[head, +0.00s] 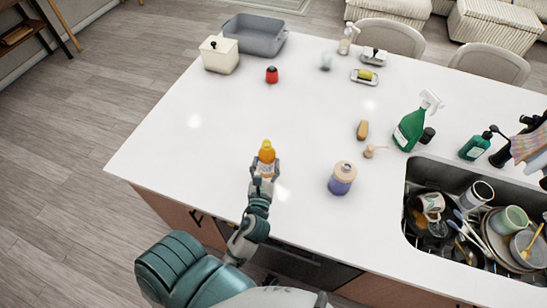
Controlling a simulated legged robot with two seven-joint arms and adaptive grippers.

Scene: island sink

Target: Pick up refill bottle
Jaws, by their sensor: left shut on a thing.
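My left gripper (265,175) reaches in over the near edge of the white island top. It is shut on a small bottle (266,155) with an orange top and a paler lower part. The fingers cover the lower sides of the bottle, which looks upright. I cannot tell whether its base touches the counter. I cannot read its label, so I cannot tell for sure that it is the refill bottle. My right gripper is not in view.
A purple jar (342,179) stands right of the gripper. Brushes (362,130), a green spray bottle (408,130) and a sink of dishes (470,225) lie farther right. A grey basin (255,36), cream canister (219,55) and red item (272,75) stand at the back. The counter's left side is clear.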

